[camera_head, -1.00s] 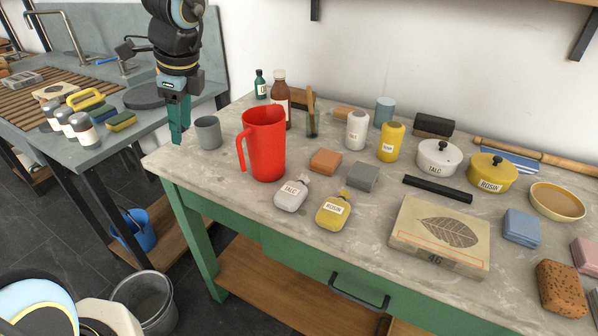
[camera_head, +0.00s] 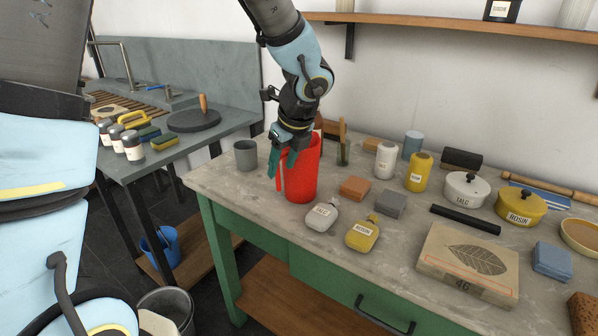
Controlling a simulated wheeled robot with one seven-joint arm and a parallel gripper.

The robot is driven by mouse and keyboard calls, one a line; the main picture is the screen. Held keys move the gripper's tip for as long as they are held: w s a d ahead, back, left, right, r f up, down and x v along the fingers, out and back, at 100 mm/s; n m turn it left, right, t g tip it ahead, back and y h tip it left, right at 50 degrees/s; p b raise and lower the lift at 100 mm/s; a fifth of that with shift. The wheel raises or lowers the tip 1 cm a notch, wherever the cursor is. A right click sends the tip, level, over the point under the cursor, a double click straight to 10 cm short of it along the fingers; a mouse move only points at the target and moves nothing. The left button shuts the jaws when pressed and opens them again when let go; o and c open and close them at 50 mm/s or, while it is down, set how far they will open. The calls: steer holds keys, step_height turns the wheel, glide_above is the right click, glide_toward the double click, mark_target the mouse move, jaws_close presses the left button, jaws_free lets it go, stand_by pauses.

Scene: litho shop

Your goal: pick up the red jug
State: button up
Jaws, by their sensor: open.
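The red jug (camera_head: 303,176) stands upright at the left part of the green-framed table, and its upper part is partly covered by my gripper and arm. My gripper (camera_head: 279,165), with teal fingers, points down at the jug's left side, by its handle (camera_head: 279,172). The fingers are open. One finger shows left of the handle and the other appears near the jug's body. I cannot tell whether either touches the jug.
A grey cup (camera_head: 245,154) stands left of the jug. An orange block (camera_head: 354,188) and grey block (camera_head: 391,204) lie to the right. A shelf (camera_head: 450,28) overhangs the wall.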

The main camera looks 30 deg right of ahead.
mark_target(279, 171)
steer(key=x, duration=0.4)
steer(key=shift+a+f, duration=0.15)
steer(key=shift+f, duration=0.15)
jaws_close()
steer(key=shift+r, duration=0.1)
stand_by(1.0)
